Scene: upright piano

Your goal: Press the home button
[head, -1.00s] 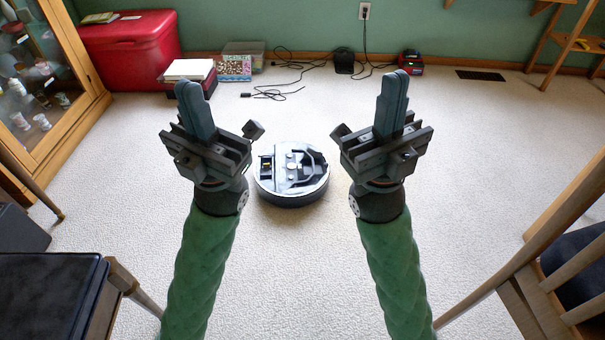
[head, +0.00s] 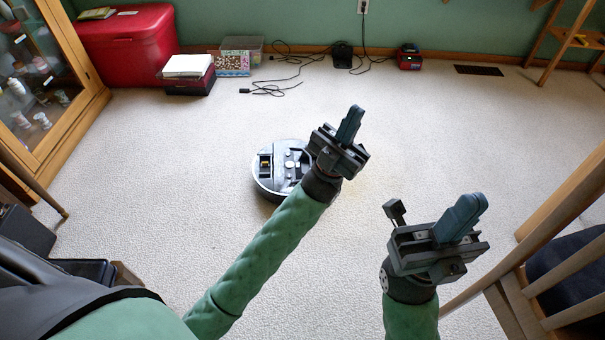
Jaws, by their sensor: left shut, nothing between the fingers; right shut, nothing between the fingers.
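A round robot vacuum (head: 265,182) sits on the pale carpet in the middle of the head view, its top showing dark and grey parts. The home button cannot be told apart at this size. My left gripper (head: 351,122) is shut and empty, and its arm crosses in front of the vacuum's right side, hiding part of it. Whether it touches the vacuum cannot be told. My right gripper (head: 466,213) is shut and empty, to the right of the vacuum and nearer to me.
A wooden glass cabinet (head: 88,88) stands at left, a red chest (head: 130,45) behind it. Black cables (head: 285,72) and a small dark dock-like box (head: 342,55) lie by the back wall. A wooden chair (head: 560,230) is at right. Open carpet surrounds the vacuum.

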